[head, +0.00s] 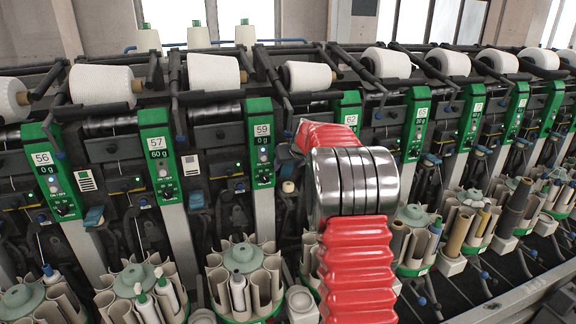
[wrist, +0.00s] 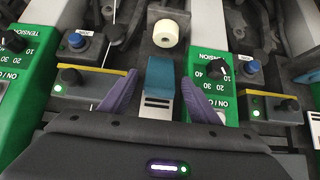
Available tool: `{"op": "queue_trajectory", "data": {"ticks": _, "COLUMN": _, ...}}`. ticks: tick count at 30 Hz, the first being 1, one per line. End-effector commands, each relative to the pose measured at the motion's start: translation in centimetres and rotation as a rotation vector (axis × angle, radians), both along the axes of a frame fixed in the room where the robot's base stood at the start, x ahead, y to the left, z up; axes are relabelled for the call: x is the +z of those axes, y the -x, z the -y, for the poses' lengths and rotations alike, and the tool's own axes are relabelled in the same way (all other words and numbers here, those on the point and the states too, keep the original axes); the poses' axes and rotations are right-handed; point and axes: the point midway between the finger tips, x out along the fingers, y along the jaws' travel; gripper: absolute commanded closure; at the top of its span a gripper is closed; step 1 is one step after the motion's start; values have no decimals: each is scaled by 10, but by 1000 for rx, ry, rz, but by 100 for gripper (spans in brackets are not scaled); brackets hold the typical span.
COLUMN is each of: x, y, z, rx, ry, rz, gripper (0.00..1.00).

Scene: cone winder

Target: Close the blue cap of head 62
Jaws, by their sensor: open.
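The green panel of head 62 (head: 349,106) shows its number and top in the head view; my red and silver arm covers the area below it. In the wrist view a teal-blue cap (wrist: 160,80) lies between the purple fingers of my gripper (wrist: 158,76). The gripper is open, with one finger on each side of the cap; I cannot tell whether they touch it. A striped white label shows just below the cap, and a cream roll (wrist: 168,32) sits beyond it. I cannot tell from this angle whether the cap is raised or down. The head view hides my gripper.
Green panels with dark knobs (wrist: 215,70) flank the cap closely. Blue buttons (wrist: 77,41) stand on dark boxes at both sides. In the head view, neighbouring head 59 (head: 262,140) is to the left, white yarn cones (head: 310,76) are above, and bobbin magazines (head: 243,280) are below.

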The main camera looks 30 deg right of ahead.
Motion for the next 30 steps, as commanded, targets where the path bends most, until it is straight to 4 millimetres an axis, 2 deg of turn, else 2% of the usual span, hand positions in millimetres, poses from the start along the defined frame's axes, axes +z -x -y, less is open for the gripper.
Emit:
{"op": "queue_trajectory", "data": {"ticks": 2, "x": 0, "y": 0, "z": 0, "rx": 0, "ry": 0, "rz": 0, "gripper": 46}}
{"op": "queue_trajectory", "data": {"ticks": 24, "x": 0, "y": 0, "z": 0, "rx": 0, "ry": 0, "rz": 0, "gripper": 97}}
{"op": "queue_trajectory", "data": {"ticks": 30, "x": 0, "y": -1, "z": 0, "rx": -1, "ry": 0, "rz": 3, "gripper": 97}}
